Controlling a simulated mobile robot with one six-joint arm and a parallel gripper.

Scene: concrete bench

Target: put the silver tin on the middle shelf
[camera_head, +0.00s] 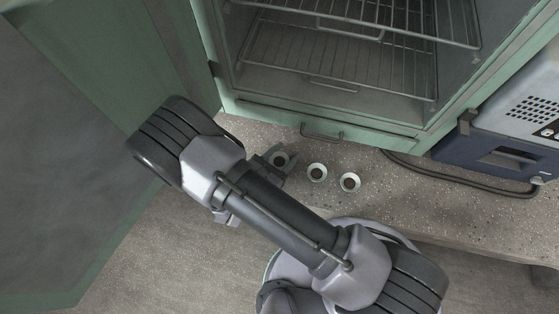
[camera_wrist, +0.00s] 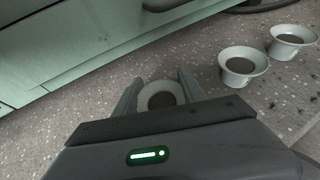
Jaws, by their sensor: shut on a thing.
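A small pale grey tin (camera_head: 281,159) with a flared rim and dark inside stands on the bench in front of the open cabinet. My gripper (camera_head: 284,157) is shut on it, with one finger at each side. The wrist view shows the same tin (camera_wrist: 160,97) between the fingers, its lower part hidden by my gripper. The cabinet holds two wire shelves, an upper one (camera_head: 400,32) and a lower one (camera_head: 340,75), above its floor. The top of the cabinet is out of view, so I cannot tell which shelf is the middle one.
Two similar pale tins, one near (camera_head: 317,172) and one farther right (camera_head: 350,182), stand right of the held one. The green cabinet door (camera_head: 90,130) is swung open at left. A blue-and-white device (camera_head: 510,130) and a dark cable (camera_head: 450,180) are at right. The visible shelves are empty.

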